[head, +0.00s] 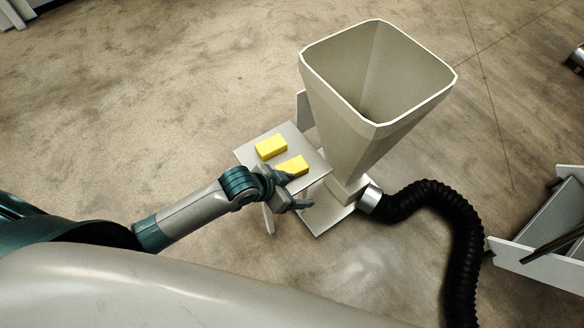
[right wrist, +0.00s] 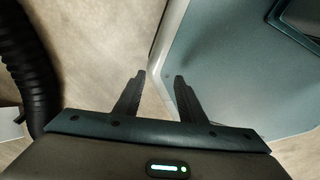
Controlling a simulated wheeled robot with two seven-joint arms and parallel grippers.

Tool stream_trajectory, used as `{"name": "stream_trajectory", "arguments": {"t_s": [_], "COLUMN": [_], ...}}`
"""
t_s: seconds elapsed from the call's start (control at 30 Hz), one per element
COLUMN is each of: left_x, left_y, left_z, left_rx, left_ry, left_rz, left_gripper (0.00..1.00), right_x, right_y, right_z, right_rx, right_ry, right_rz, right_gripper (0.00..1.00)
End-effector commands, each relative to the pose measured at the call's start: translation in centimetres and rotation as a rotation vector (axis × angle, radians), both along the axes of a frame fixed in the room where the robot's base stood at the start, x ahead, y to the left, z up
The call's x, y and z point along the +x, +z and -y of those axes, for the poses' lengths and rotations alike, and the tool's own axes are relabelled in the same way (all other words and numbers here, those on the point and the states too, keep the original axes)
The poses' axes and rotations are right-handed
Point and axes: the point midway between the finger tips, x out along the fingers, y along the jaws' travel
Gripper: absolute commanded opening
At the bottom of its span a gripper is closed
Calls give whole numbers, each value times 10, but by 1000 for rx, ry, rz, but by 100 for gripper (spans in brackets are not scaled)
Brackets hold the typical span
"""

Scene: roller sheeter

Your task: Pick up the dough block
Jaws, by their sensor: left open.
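Two yellow dough blocks lie on a small grey shelf (head: 315,163) beside the hopper in the head view. One dough block (head: 271,147) is towards the back left; the other dough block (head: 293,165) is nearer and to the right. My left gripper (head: 296,191) is open at the near side of the shelf, just below the nearer block in the picture. It overlaps that block's lower edge, and I cannot tell whether they touch. My right gripper (right wrist: 160,76) shows in the right wrist view with its two fingers apart and nothing between them.
A large pale hopper (head: 335,75) stands behind the shelf. A black corrugated hose (head: 455,225) runs from its base to the right and towards me. A grey-white structure (head: 540,265) stands at the right edge.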

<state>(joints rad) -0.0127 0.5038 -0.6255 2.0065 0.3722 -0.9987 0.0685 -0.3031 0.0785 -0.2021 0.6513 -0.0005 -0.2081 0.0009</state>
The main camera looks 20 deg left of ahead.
Motion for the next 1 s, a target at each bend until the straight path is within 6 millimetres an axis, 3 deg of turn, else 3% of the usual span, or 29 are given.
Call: {"name": "stream_trajectory", "arguments": {"t_s": [0.1, 0.33, 0.5, 0.63, 0.8, 1.0], "left_x": [16, 20, 36, 46, 50, 51], "left_y": [30, 64, 65, 67, 68, 68], "left_z": [-4, -39, -85, -109, -120, -120], "left_rx": [15, 59, 82, 88, 88, 87], "left_ry": [-111, -238, -219, -193, -179, -178], "left_rz": [25, -13, -47, -58, -64, -63], "left_gripper": [69, 69, 69, 69, 69, 69], "right_x": [-5, -16, -17, -17, -17, -17], "right_y": [4, 8, 7, 7, 7, 7], "right_z": [2, 6, 7, 7, 7, 6], "right_rx": [-4, -11, -12, -12, -11, -11], "right_ry": [0, -2, -2, -2, -2, -2], "right_rz": [-13, -36, -39, -39, -38, -38], "right_gripper": [37, 37, 37, 37, 37, 37]}}
